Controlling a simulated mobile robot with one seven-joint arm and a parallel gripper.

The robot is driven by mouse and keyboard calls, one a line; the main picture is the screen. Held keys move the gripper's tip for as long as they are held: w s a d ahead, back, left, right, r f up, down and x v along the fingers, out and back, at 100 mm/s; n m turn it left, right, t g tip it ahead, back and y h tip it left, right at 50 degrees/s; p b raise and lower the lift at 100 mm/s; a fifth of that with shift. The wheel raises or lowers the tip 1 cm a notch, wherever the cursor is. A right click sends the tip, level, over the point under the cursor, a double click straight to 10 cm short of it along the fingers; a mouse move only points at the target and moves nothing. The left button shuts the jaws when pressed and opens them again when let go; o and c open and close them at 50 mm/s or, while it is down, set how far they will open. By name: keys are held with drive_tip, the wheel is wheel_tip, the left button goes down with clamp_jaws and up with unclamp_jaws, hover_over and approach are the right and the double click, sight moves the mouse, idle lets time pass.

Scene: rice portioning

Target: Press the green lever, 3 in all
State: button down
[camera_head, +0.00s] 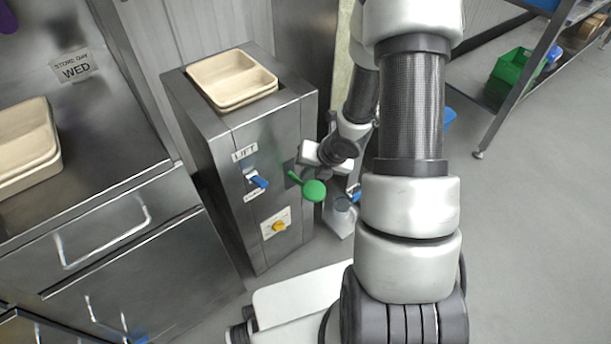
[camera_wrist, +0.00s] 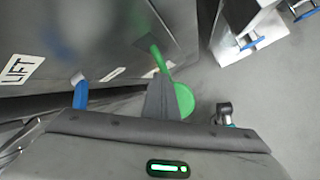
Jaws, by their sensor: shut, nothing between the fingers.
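The green lever (camera_head: 314,190) has a round knob on a short rod. It sticks out from the front of the steel dispenser cabinet (camera_head: 230,205), right of the blue lever. In the wrist view the green lever (camera_wrist: 184,99) runs down from the steel face, its knob partly hidden behind my gripper. My gripper (camera_wrist: 160,80) is shut and empty, its dark fingers together as one narrow wedge. The fingers overlap the lever in that picture; whether they touch it I cannot tell. In the head view my arm hides much of the gripper.
A steel counter (camera_head: 110,130) stands left.

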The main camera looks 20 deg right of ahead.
drive_tip(key=shift+s+d+f+b, duration=0.1)
drive_tip(key=shift+s+f+b, duration=0.15)
drive_tip(key=shift+f+b, duration=0.45)
drive_tip(key=shift+s+f+b, duration=0.2)
drive_tip(key=shift+f+b, duration=0.35)
drive_tip(key=shift+b, duration=0.1)
idle(1.4)
drive_tip(key=shift+r, duration=0.1)
drive_tip(key=shift+w+a+r+p, duration=0.1)
drive_tip(key=shift+w+r+p, duration=0.2)
drive_tip(key=shift+r+p, duration=0.6)
drive_tip(key=shift+w+a+r+p, duration=0.1)
drive_tip(key=shift+w+r+p, duration=0.15)
drive_tip(key=shift+r+p, duration=0.65)
drive_tip(key=shift+w+a+r+p, duration=0.1)
drive_tip(key=shift+w+r+p, duration=0.2)
drive_tip(key=shift+r+p, duration=0.6)
drive_tip(key=r+p, duration=0.1)
drive_tip(key=w+r+p, duration=0.1)
drive_tip(key=r+p, duration=0.2)
drive_tip(key=shift+w+a+r+p, duration=0.25)
drive_tip(key=shift+w+r+p, duration=0.05)
drive_tip(key=shift+r+p, duration=0.1)
